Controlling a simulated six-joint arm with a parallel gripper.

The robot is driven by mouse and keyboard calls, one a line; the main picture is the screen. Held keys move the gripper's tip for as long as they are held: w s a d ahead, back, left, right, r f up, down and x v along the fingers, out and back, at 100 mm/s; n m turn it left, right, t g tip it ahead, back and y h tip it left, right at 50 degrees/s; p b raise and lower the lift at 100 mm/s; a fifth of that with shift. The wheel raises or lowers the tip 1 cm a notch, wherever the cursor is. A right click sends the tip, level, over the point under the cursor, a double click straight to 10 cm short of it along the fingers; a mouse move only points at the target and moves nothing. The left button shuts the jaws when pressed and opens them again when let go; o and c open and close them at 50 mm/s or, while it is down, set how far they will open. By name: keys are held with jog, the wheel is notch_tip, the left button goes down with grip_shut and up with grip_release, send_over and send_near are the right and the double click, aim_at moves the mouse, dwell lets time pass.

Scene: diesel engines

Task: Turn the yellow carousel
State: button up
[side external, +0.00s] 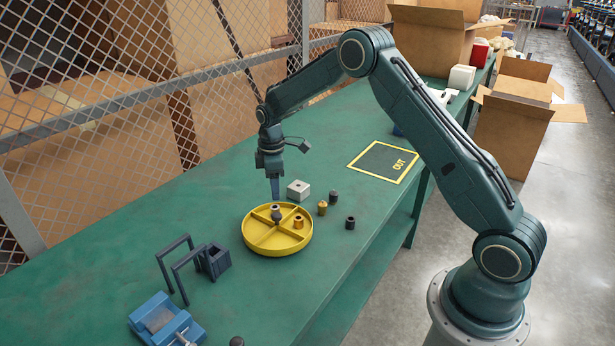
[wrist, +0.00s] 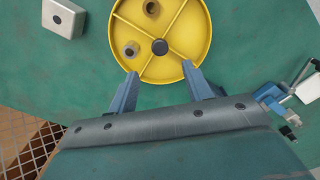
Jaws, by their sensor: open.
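The yellow carousel (side external: 259,240) is a round, shallow tray with a rim, cross dividers and a dark hub, lying on the green bench. It also shows in the wrist view (wrist: 186,38). A brass-coloured part (side external: 298,222) sits in one compartment. A second, greyish part stands in another compartment; in the wrist view it is the ring-topped piece (wrist: 130,49) left of the hub. My gripper (side external: 275,196) points down at the carousel's far rim.
A grey block (side external: 298,191) stands close behind the carousel. A brass part (side external: 322,208) and dark parts (side external: 350,223) stand to its right. A dark frame fixture (side external: 187,262) and a blue vise (side external: 165,322) are at front left. The OUT mat (side external: 383,160) is empty.

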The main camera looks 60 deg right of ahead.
aim_at(277, 215)
notch_tip(277, 215, down, 10)
jog(key=shift+r, duration=0.25)
dwell(0.4)
grip_shut()
